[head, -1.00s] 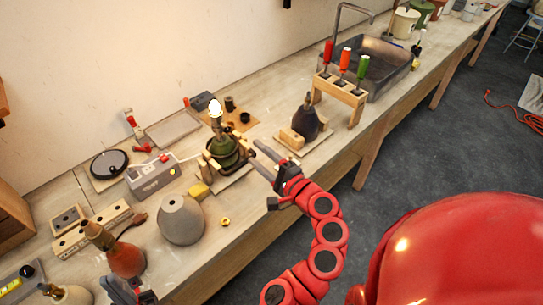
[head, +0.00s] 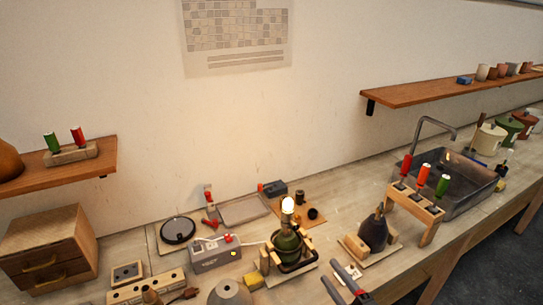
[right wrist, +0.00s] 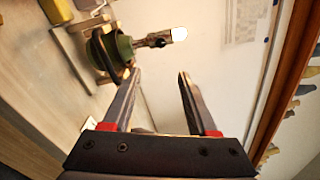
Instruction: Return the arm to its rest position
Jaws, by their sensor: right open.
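My right gripper (head: 345,283) shows at the bottom of the head view, right of the lamp and in front of the bench. Its two grey fingers are apart, with nothing between them. In the right wrist view the open fingers (right wrist: 156,78) also show empty. The green lamp (head: 287,245) stands upright in a wooden holder with its bulb (head: 288,205) glowing. The lamp also shows in the right wrist view (right wrist: 122,46), lying sideways in the picture and apart from the fingers. My left gripper is out of view.
A grey power box (head: 215,254) stands left of the lamp. A dark bottle-shaped body (head: 373,232) on a board and a wooden screwdriver rack (head: 414,206) stand to the right. A sink (head: 460,183) is beyond. A drawer box (head: 48,248) is at the left.

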